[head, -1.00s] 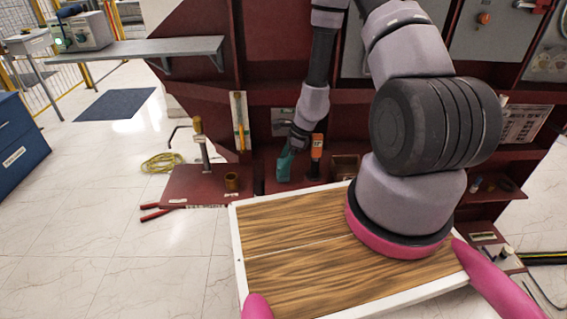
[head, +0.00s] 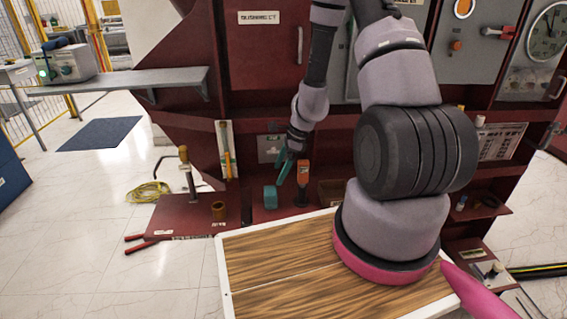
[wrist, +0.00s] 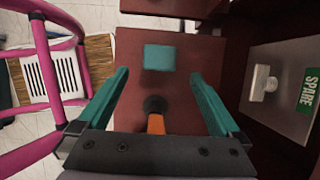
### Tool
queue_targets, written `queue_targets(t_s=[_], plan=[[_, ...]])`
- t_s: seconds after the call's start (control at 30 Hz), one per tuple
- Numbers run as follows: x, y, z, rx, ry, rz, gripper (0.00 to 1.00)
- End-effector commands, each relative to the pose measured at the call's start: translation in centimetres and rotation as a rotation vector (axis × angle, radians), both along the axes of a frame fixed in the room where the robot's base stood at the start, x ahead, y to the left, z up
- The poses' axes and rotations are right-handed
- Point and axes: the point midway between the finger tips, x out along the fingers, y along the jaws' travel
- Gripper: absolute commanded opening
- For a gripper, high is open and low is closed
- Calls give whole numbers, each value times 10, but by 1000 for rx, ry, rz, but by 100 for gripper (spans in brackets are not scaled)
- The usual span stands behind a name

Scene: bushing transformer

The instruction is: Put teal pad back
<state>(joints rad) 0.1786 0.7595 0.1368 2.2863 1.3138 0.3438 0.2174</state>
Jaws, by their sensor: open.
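The teal pad (head: 270,196) is a small teal block on the dark red lower shelf, left of the orange tool. In the wrist view the pad (wrist: 159,58) lies on the red surface beyond and between my fingertips. My gripper (head: 283,177) has teal fingers and hangs above and slightly right of the pad in the head view. In the wrist view my gripper (wrist: 160,74) is open, with a wide gap and nothing between the fingers. The pad looks apart from both fingers.
An orange tool (head: 303,178) with a dark base stands close right of the pad; it also shows between the fingers in the wrist view (wrist: 156,124). A brown cup (head: 218,210) and an upright post (head: 188,172) stand left. A "SPARE" panel (wrist: 285,85) is at right.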

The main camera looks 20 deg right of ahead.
Motion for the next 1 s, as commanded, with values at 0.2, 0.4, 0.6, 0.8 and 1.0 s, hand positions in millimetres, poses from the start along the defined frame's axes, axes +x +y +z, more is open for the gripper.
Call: queue_targets(t_s=[0.2, 0.4, 0.6, 0.8, 1.0], plan=[[-1, -10, 24, 0, -2, 0, 100], [-2, -11, 29, 1, -1, 1, 100], [9, -7, 73, -5, -95, 98, 100], [11, 2, 174, -44, -299, 344, 100], [-14, 8, 266, -130, -481, 597, 100]])
